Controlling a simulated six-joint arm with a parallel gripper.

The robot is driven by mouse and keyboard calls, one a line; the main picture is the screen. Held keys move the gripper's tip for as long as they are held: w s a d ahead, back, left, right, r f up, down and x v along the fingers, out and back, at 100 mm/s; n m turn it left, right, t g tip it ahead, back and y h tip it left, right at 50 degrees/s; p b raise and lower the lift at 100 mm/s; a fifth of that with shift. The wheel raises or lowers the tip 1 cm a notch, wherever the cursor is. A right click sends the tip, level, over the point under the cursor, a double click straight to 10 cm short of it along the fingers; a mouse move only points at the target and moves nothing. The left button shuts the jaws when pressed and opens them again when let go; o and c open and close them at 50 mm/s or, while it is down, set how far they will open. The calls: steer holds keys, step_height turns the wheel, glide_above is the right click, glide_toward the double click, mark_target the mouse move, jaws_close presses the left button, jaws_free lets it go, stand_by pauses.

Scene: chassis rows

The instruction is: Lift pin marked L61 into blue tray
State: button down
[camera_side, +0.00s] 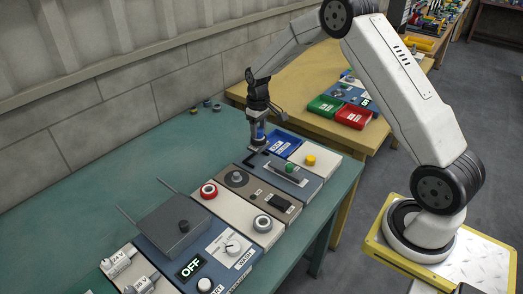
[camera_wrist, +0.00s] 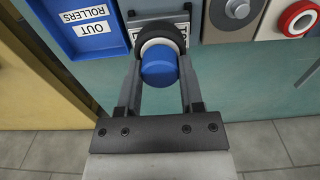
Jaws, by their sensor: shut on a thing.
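My gripper (camera_side: 257,146) points down at the far end of the row of panels on the green table. In the wrist view its fingers (camera_wrist: 160,68) are shut on a blue-capped pin (camera_wrist: 159,70) with a pale collar and a black ring. The mark L61 cannot be read on the pin. A grey panel with a partly hidden label lies behind it. I cannot tell whether the pin is clear of the panel. The blue tray (camera_side: 291,145) lies beside my gripper; in the wrist view the tray (camera_wrist: 59,38) is at upper left, labelled OUT ROLLERS.
A white panel with a yellow button (camera_side: 310,160) and a panel with a green button (camera_side: 290,168) stand close by. Red (camera_side: 354,116) and green (camera_side: 325,104) trays sit on the wooden table behind. The green table (camera_side: 185,136) is mostly clear left of the row.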

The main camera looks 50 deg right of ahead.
steer(key=shift+r, duration=0.2)
stand_by(0.3)
step_height(320, 180, up, 6)
steer(key=shift+f, duration=0.15)
steer(key=shift+d+r, duration=0.25)
steer(key=shift+r, duration=0.05)
steer(key=d, duration=1.3)
steer(key=shift+w+a+f, duration=0.15)
steer(key=shift+f, duration=1.15)
steer(key=shift+w+a+f, duration=0.1)
steer(key=shift+f, duration=1.2)
steer(key=shift+f, duration=0.2)
steer(key=shift+f, duration=4.45)
